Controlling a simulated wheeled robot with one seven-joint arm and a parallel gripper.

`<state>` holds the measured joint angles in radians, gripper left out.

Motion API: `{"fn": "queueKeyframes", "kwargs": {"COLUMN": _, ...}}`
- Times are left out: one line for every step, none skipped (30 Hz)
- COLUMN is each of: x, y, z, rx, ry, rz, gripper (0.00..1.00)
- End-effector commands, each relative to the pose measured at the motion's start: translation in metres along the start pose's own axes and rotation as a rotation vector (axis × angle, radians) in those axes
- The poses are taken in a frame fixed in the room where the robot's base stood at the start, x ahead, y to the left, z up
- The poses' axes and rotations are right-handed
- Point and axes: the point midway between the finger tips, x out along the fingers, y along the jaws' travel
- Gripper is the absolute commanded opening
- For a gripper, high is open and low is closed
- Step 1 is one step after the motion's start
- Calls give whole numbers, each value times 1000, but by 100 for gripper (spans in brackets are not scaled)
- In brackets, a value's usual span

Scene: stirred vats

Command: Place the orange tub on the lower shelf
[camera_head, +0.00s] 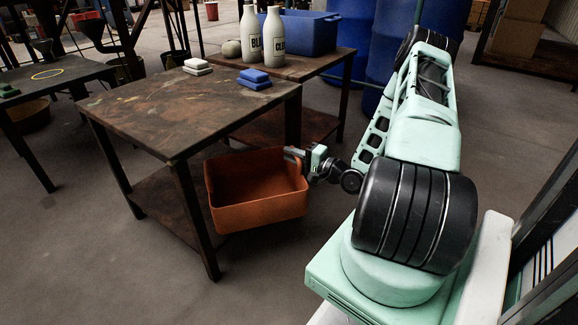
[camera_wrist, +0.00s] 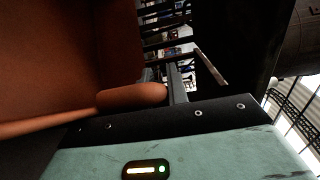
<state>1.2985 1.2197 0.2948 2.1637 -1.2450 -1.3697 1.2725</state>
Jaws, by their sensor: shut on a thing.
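The orange tub (camera_head: 258,213) is in the head view, in front of the right side of the rusty table, below the height of its top. It is tilted, with its open inside facing me. My gripper (camera_head: 294,154) is shut on the tub's right upper rim. In the wrist view the tub's orange wall (camera_wrist: 70,50) fills the upper left, and its rounded rim (camera_wrist: 132,95) lies at my gripper. The lower shelf (camera_head: 160,205) shows under the table, left of and behind the tub. The tub hides part of it.
A front table leg (camera_head: 196,220) stands beside the tub. Behind, a second table carries two white bottles (camera_head: 262,38) and a blue bin (camera_head: 310,32). Floor in front is clear.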

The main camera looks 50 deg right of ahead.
Motion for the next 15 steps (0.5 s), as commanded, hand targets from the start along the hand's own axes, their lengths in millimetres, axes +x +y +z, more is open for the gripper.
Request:
{"fn": "queueKeyframes", "kwargs": {"x": 3, "y": -1, "z": 0, "rx": 0, "ry": -1, "rz": -4, "gripper": 0}}
{"fn": "queueKeyframes", "kwargs": {"x": 4, "y": -1, "z": 0, "rx": 0, "ry": -1, "rz": -4, "gripper": 0}}
{"fn": "queueKeyframes", "kwargs": {"x": 7, "y": 0, "z": 0, "rx": 0, "ry": -2, "rz": -5, "gripper": 0}}
{"fn": "queueKeyframes", "kwargs": {"x": 9, "y": 0, "z": 1, "rx": -1, "ry": -2, "rz": -5, "gripper": 0}}
{"fn": "queueKeyframes", "kwargs": {"x": 11, "y": 0, "z": 1, "rx": -1, "ry": -3, "rz": -6, "gripper": 0}}
{"fn": "queueKeyframes", "kwargs": {"x": 15, "y": 0, "z": 1, "rx": -1, "ry": -3, "rz": -6, "gripper": 0}}
{"fn": "queueKeyframes", "kwargs": {"x": 14, "y": 3, "z": 0, "rx": 1, "ry": -1, "rz": -4, "gripper": 0}}
{"fn": "queueKeyframes", "kwargs": {"x": 13, "y": 5, "z": 0, "rx": 1, "ry": -1, "rz": -4, "gripper": 0}}
{"fn": "queueKeyframes", "kwargs": {"x": 13, "y": 8, "z": 0, "rx": 1, "ry": -1, "rz": -4, "gripper": 0}}
{"fn": "queueKeyframes", "kwargs": {"x": 13, "y": 9, "z": 0, "rx": 1, "ry": -1, "rz": -4, "gripper": 0}}
{"fn": "queueKeyframes", "kwargs": {"x": 13, "y": 11, "z": 0, "rx": 1, "ry": -1, "rz": -4, "gripper": 0}}
{"fn": "queueKeyframes", "kwargs": {"x": 13, "y": 15, "z": 0, "rx": 1, "ry": -1, "rz": -4, "gripper": 0}}
{"fn": "queueKeyframes", "kwargs": {"x": 13, "y": 18, "z": 0, "rx": 1, "ry": -1, "rz": -4, "gripper": 0}}
{"fn": "queueKeyframes", "kwargs": {"x": 13, "y": 20, "z": 0, "rx": 1, "ry": -1, "rz": -4, "gripper": 0}}
{"fn": "queueKeyframes", "kwargs": {"x": 13, "y": 25, "z": 0, "rx": 1, "ry": -1, "rz": -4, "gripper": 0}}
